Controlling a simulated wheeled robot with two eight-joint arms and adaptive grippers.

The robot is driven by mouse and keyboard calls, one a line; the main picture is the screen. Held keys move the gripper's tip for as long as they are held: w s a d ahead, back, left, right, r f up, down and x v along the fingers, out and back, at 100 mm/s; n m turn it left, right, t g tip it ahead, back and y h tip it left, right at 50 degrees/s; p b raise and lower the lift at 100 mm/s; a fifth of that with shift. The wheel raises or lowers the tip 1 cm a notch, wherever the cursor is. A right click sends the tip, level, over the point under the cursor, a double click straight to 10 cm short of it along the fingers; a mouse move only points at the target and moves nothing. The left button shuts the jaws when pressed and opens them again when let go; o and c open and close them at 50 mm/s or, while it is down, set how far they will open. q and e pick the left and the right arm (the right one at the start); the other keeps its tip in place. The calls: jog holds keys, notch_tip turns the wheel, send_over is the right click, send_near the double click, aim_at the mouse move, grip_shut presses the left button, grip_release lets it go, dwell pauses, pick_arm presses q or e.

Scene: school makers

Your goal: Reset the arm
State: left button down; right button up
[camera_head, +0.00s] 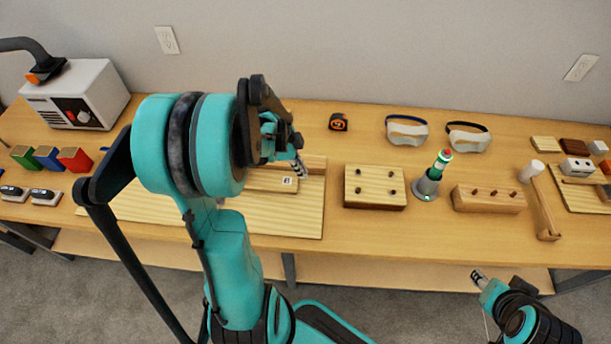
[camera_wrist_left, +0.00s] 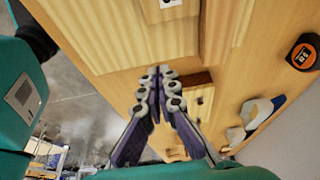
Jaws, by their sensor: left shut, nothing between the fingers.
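My left arm rises from the bottom of the head view and bends over the left half of the table. Its gripper (camera_head: 298,166) is above the pale wooden board (camera_head: 270,215). In the left wrist view the gripper (camera_wrist_left: 165,72) has its fingertips together with nothing between them. My right gripper (camera_head: 478,278) is low at the right, in front of the table edge. It is small, and its jaw opening cannot be made out. The upper left arm hides part of the board.
Bare tabletop lies between the board and the block.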

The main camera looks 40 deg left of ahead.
pick_arm(q)
jog(key=s+d+r+n+t+y, duration=0.1)
jog(key=s+d+r+n+t, duration=0.1)
jog(key=d+r+n, duration=0.3)
jog(key=s+d+r+n+t+y, duration=0.2)
jog(key=d+r+n, duration=0.4)
jog(key=d, duration=0.5)
jog(key=shift+s+d+r+n+t, duration=0.35)
jog(key=shift+s+t, duration=0.25)
jog(key=shift+s, duration=0.4)
